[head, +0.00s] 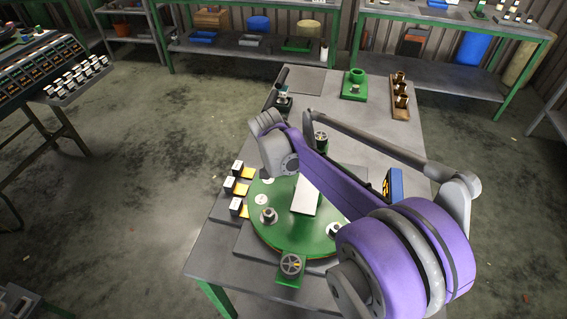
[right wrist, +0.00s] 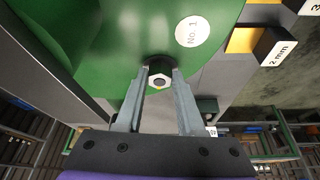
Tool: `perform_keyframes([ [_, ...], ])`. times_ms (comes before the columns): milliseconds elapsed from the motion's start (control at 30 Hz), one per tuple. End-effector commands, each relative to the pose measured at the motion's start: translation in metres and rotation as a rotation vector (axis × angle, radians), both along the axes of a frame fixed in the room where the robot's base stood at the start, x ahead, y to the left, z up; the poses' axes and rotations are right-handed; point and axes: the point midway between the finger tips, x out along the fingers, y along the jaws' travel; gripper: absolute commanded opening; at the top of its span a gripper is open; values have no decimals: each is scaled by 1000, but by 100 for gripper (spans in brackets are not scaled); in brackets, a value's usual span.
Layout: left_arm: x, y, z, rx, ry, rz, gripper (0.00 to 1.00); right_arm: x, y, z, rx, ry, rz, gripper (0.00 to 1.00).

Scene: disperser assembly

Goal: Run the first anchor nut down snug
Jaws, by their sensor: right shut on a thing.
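In the right wrist view my right gripper (right wrist: 161,72) is shut on a small nut (right wrist: 160,81), whose light hexagonal face and centre hole show between the fingertips. A dark round collar sits right behind it. The nut is at the edge of the green plate (right wrist: 110,60), beside the white "No. 1" label (right wrist: 192,31). How far down it sits cannot be told. In the head view the round green plate (head: 285,235) lies on the table, with other studs (head: 268,215) on it. My left gripper is not in view.
Labelled blocks with orange parts (head: 238,186) stand along the plate's left edge; one reads "2 mm" (right wrist: 283,52). A dial (head: 291,264) sits at the front. A blue box (head: 394,184) is at the right. A green fixture (head: 355,86) and a brown holder (head: 400,103) stand behind.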

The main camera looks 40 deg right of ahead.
Motion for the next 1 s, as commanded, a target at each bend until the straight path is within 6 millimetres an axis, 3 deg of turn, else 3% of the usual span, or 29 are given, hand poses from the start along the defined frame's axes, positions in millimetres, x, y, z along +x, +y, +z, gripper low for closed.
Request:
perform_keyframes([
  [467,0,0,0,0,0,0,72,0,1,0,3,1,-13,0],
  [500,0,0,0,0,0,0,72,0,1,0,3,1,-13,45],
  [633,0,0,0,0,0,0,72,0,0,0,2,1,-13,68],
  [1000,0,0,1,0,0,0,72,-1,2,5,1,0,-12,68],
])
